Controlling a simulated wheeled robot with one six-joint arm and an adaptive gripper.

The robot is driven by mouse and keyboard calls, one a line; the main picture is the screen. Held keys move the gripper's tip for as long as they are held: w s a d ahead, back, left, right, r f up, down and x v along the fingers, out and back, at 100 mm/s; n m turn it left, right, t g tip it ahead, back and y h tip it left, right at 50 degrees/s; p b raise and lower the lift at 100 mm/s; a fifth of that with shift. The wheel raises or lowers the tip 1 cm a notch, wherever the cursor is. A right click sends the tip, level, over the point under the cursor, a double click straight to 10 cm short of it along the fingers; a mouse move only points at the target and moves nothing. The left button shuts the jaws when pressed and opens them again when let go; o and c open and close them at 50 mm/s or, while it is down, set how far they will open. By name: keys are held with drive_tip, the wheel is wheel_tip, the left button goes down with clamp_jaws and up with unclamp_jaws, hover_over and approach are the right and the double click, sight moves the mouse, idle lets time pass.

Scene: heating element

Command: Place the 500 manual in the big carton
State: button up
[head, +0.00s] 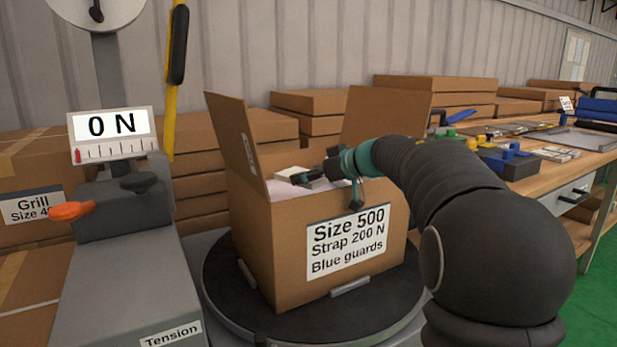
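The big carton (285,245) stands upright with its flaps open on a round dark turntable. Its label reads "Size 500, Strap 200 N, Blue guards". My arm reaches in from the right, and my gripper (318,177) is at the carton's opening, low over the front rim. A small pale, flat item (312,183) shows at the fingertips; it may be the manual, but I cannot read it. I cannot tell whether the fingers hold it or are apart from it. Pale material (283,188) shows inside the carton. The rest of the inside is hidden by the front wall.
A grey tension machine (130,260) with a "0 N" display (111,125) and orange lever stands left. Stacked cartons (310,103) line the back wall. A wooden workbench (560,175) with blue, green and yellow parts is at right. Open flaps rise at the carton's left and back.

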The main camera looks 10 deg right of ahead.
drive_tip(key=shift+f+p, duration=0.4)
drive_tip(key=shift+f, duration=0.15)
drive_tip(key=o, duration=1)
drive_tip(key=shift+o, duration=0.2)
drive_tip(key=shift+r+b, duration=0.5)
drive_tip(key=shift+b, duration=0.1)
drive_tip(key=p+v, duration=0.2)
drive_tip(key=v, duration=1)
drive_tip(key=shift+r, duration=0.15)
